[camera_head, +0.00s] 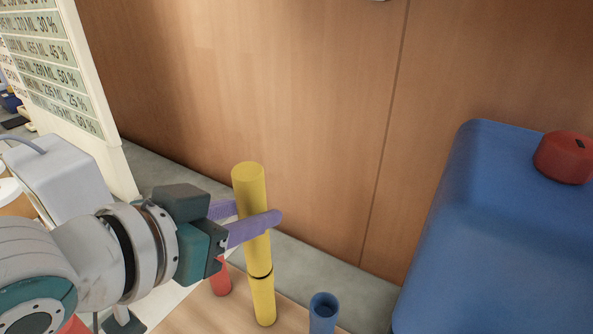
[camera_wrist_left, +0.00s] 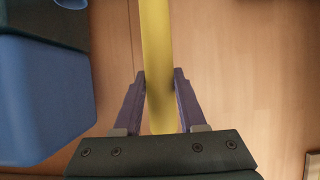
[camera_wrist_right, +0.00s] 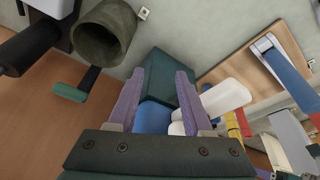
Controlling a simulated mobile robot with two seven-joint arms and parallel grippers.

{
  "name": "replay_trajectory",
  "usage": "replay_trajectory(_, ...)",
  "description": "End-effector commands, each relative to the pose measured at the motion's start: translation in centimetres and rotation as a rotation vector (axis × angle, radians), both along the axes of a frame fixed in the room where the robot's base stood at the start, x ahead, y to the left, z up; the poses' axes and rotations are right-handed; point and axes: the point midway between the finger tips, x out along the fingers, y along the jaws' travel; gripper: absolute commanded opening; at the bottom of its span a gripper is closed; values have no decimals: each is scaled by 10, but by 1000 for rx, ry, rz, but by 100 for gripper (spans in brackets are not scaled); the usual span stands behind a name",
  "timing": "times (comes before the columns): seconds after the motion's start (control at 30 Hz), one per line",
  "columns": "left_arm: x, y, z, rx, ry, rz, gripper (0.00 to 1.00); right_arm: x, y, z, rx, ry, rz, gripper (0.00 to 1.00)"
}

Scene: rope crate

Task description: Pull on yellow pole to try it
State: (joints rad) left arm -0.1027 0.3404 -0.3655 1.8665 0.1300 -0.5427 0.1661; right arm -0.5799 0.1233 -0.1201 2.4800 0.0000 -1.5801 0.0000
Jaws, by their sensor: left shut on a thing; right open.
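The yellow pole (camera_head: 250,185) stands upright in the head view, with a dark ring seam near its lower part. My left gripper (camera_head: 258,226) comes in from the left and its purple fingers are shut around the pole's upper half. In the left wrist view the yellow pole (camera_wrist_left: 157,60) runs between the two fingers of the left gripper (camera_wrist_left: 160,80), which touch it on both sides. My right gripper (camera_wrist_right: 158,80) shows only in the right wrist view, with its fingers apart and nothing clearly held between them.
A short red post (camera_head: 221,280) and a short blue tube (camera_head: 323,312) stand beside the pole on a wooden board (camera_head: 200,318). A large blue container (camera_head: 480,230) with a red cap (camera_head: 566,157) is at the right. A wood-panelled wall (camera_head: 290,110) rises behind.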

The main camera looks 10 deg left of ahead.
Motion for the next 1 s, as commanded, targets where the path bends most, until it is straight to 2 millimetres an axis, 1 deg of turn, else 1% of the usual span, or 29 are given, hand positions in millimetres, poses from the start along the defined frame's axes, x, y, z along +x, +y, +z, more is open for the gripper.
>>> replay_trajectory(0.2,0,0,-1,1,0,0,0,0,0,0,0,0,0,50)
replay_trajectory(0.23,0,0,-1,1,1,0,41,0,0,0,0,0,0,50)
replay_trajectory(0.53,0,0,-1,2,2,0,75,0,0,0,1,0,-1,50)
replay_trajectory(0.83,-3,1,0,2,3,0,75,0,1,1,4,1,-3,50)
replay_trajectory(0.93,-12,5,5,3,3,0,75,0,1,4,4,0,-3,50)
replay_trajectory(1.0,-22,8,12,3,3,-1,75,0,1,8,5,0,-4,50)
